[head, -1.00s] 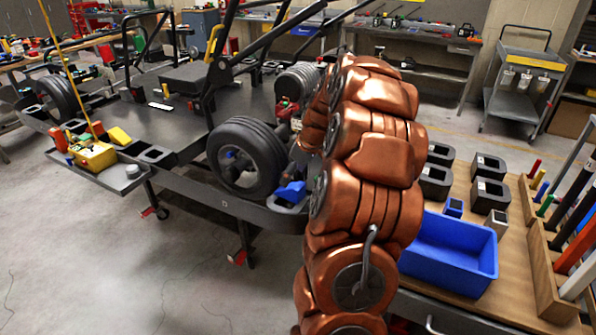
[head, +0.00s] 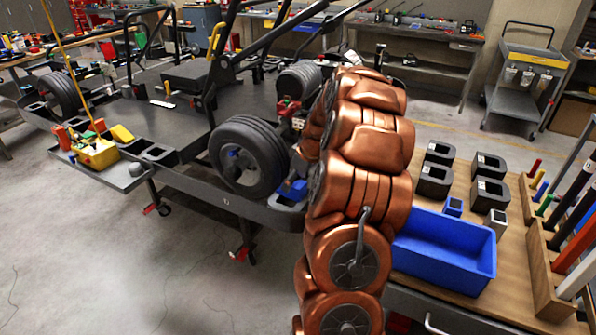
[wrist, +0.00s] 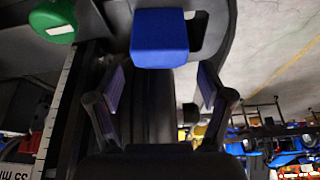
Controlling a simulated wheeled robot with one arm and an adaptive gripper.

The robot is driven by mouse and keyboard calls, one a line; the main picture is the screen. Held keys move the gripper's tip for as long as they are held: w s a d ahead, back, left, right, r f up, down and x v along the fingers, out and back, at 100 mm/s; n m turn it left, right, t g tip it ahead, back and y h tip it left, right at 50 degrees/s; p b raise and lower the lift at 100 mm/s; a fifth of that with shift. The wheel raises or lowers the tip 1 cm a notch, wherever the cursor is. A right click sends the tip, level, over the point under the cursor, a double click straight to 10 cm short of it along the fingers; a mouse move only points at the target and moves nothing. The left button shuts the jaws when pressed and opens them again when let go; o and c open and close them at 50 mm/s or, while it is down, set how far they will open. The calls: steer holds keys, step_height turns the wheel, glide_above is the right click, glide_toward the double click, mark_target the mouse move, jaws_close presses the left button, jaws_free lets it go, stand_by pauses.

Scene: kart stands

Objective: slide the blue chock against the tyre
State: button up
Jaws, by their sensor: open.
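The blue chock (head: 292,189) is on a dark ledge at the kart stand's near corner, just right of the tyre (head: 238,158). Whether it touches the tyre is unclear. My arm partly covers this area and hides my gripper in the head view. In the wrist view my gripper (wrist: 162,78) is open, with one finger on each side. A blue block, apparently the chock (wrist: 160,38), shows ahead of the fingertips, centred between them and not clamped. The tyre is not clearly recognisable in the wrist view.
A blue bin (head: 445,250) and several black blocks stand on the wooden bench at right. A side tray with a yellow box (head: 97,153) juts from the stand at left. A green rounded object (wrist: 52,22) is at the wrist view's upper left. Floor is open at front left.

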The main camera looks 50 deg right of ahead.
steer(key=shift+p+x, duration=0.35)
steer(key=shift+x, duration=1.45)
steer(key=c, duration=1.3)
steer(key=o, duration=1.3)
steer(key=shift+s+r, duration=0.1)
steer(key=v, duration=1.1)
steer(key=shift+r, duration=0.4)
